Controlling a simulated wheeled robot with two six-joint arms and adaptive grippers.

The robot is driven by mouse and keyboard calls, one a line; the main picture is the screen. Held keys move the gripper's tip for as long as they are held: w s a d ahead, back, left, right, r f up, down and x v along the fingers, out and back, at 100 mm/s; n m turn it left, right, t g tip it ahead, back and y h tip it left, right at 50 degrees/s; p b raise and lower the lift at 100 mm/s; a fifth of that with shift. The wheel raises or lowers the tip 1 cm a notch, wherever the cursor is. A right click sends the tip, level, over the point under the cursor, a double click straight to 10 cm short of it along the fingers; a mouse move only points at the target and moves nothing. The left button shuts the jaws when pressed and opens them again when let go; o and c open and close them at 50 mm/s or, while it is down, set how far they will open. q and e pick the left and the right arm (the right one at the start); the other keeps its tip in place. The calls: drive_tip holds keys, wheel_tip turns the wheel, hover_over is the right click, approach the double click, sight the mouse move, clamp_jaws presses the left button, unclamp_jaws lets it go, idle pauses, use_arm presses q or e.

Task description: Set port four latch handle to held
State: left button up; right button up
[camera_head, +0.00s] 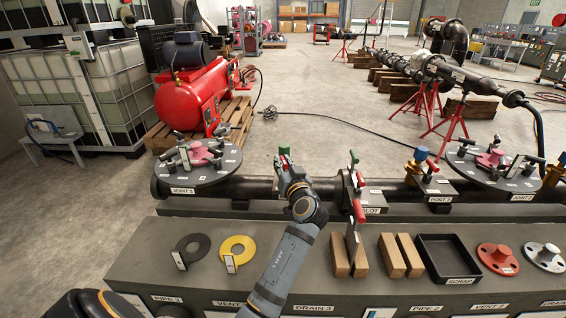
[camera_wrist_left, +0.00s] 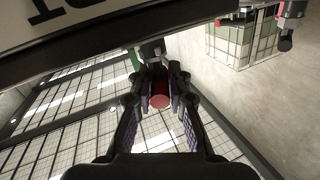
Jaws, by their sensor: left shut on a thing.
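My left gripper (camera_head: 284,158) is over the dark pipe (camera_head: 335,190), between the Joint 3 flange and the Slot fitting. In the left wrist view, the left gripper (camera_wrist_left: 160,108) is shut on a handle with a round red end (camera_wrist_left: 160,101), which sits between its two fingers. The gripper and wrist hide most of this handle and its mount in the head view. A green piece (camera_wrist_left: 135,60) shows behind the fingers. I cannot read a port four label. My right gripper is not in view.
The Joint 3 flange (camera_head: 225,168) with clamps is at left. The Slot fitting with red handles (camera_head: 358,208) is close at right. Wooden blocks (camera_head: 392,255), a black scrap tray (camera_head: 447,284), a black ring (camera_head: 191,241) and a yellow ring (camera_head: 237,247) lie on the front bench.

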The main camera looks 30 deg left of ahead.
use_arm(q)
clamp_jaws()
drive_tip(key=shift+a+r+m+t+h+p, duration=0.15)
drive_tip(key=shift+m+t+h+p, duration=0.2)
drive_tip(key=shift+m+t+h, duration=0.2)
drive_tip(key=shift+m+t+h+p, duration=0.3)
drive_tip(key=shift+m+t+h, duration=0.15)
drive_tip(key=shift+t+h, duration=0.1)
drive_tip(key=shift+m+t+h, duration=0.4)
drive_tip(key=shift+m+h, duration=0.1)
drive_tip(key=shift+m+t+h+p, duration=0.4)
drive_tip(key=shift+m+t+h, duration=0.1)
drive_tip(key=shift+h, duration=0.3)
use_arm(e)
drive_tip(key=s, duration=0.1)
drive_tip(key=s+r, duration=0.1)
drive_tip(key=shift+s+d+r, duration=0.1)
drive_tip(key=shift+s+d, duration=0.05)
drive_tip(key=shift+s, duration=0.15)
use_arm(q)
drive_tip(key=o, duration=0.8)
unclamp_jaws()
